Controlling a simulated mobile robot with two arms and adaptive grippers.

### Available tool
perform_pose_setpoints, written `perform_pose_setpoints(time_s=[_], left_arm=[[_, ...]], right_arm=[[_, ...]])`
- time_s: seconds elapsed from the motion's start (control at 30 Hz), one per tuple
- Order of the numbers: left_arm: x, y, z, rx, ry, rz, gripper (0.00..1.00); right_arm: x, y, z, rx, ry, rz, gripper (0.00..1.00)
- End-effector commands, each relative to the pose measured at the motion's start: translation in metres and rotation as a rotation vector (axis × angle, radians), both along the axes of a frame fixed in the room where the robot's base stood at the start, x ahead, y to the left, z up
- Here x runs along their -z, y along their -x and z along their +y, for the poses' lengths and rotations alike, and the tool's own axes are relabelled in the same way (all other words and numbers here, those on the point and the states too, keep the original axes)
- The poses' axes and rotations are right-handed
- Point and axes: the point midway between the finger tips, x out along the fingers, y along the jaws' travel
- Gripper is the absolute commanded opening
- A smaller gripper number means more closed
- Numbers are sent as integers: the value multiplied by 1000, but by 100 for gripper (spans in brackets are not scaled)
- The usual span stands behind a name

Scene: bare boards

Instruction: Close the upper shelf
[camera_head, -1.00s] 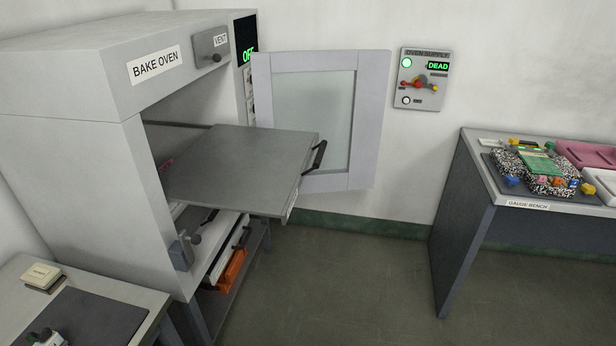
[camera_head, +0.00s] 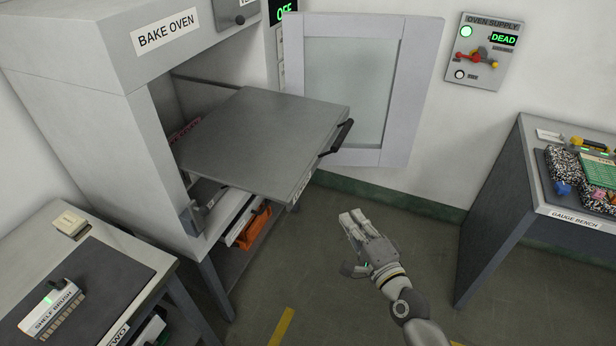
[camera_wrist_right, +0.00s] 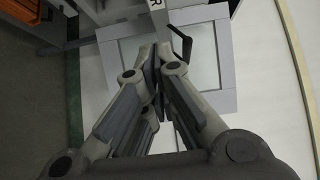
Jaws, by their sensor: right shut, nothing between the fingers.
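The upper shelf (camera_head: 255,140) is a grey flat plate pulled well out of the bake oven (camera_head: 95,95). Its black handle (camera_head: 338,137) is on the front edge, towards the right. The oven door (camera_head: 362,85) stands open, with a glass pane. My right gripper (camera_head: 358,219) is below and to the right of the shelf, apart from it and its handle. Its fingers are shut and empty. In the right wrist view, the fingers (camera_wrist_right: 157,60) meet in front of the door, and the black handle (camera_wrist_right: 180,42) shows just beyond them. My left gripper is not in view.
Below the shelf are a lower tray and an orange item (camera_head: 253,228). A side table (camera_head: 150,262) with a shelf brush (camera_head: 52,308) stands at left. The gauge bench (camera_head: 530,165) is at right. Open floor lies between them.

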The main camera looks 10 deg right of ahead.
Motion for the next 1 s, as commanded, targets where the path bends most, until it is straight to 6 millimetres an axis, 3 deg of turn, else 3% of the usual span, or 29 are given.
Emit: perform_pose_setpoints(time_s=[0.23, 0.7, 1.0], left_arm=[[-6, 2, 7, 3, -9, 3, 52], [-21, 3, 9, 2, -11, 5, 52], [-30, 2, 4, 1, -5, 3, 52]], right_arm=[[-10, -20, 4, 0, -20, -13, 0], [-10, -104, 24, -2, -16, -11, 0], [-8, -120, 50, -1, -15, -10, 0]])
